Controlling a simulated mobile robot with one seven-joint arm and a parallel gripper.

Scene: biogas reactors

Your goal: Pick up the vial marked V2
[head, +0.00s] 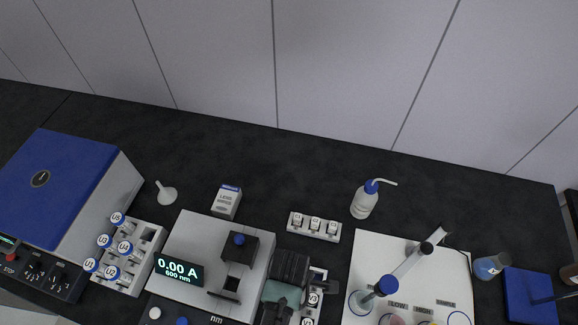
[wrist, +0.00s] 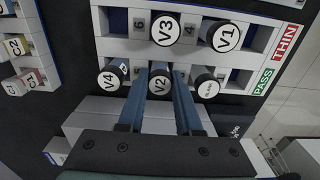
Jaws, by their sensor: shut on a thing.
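The vial marked V2 (wrist: 160,86) shows its white cap in the wrist view, in the near row of a white rack (wrist: 114,46). V4 (wrist: 111,79) is on its left and a vial marked blank (wrist: 207,88) on its right; V3 (wrist: 165,31) and V1 (wrist: 227,37) are in the row behind. My gripper (wrist: 159,78) has its two blue fingers on either side of V2, shut on it. V2's lower part is hidden, and I cannot tell whether it is raised. In the head view my gripper (head: 283,292) covers much of the rack.
In the head view, a photometer (head: 200,245) reading 0.00 A stands left of my gripper. A rack of U vials (head: 150,237) is further left. A white board (head: 372,250) with a stand lies to the right. A small rack (head: 314,232) and a wash bottle (head: 364,203) are behind.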

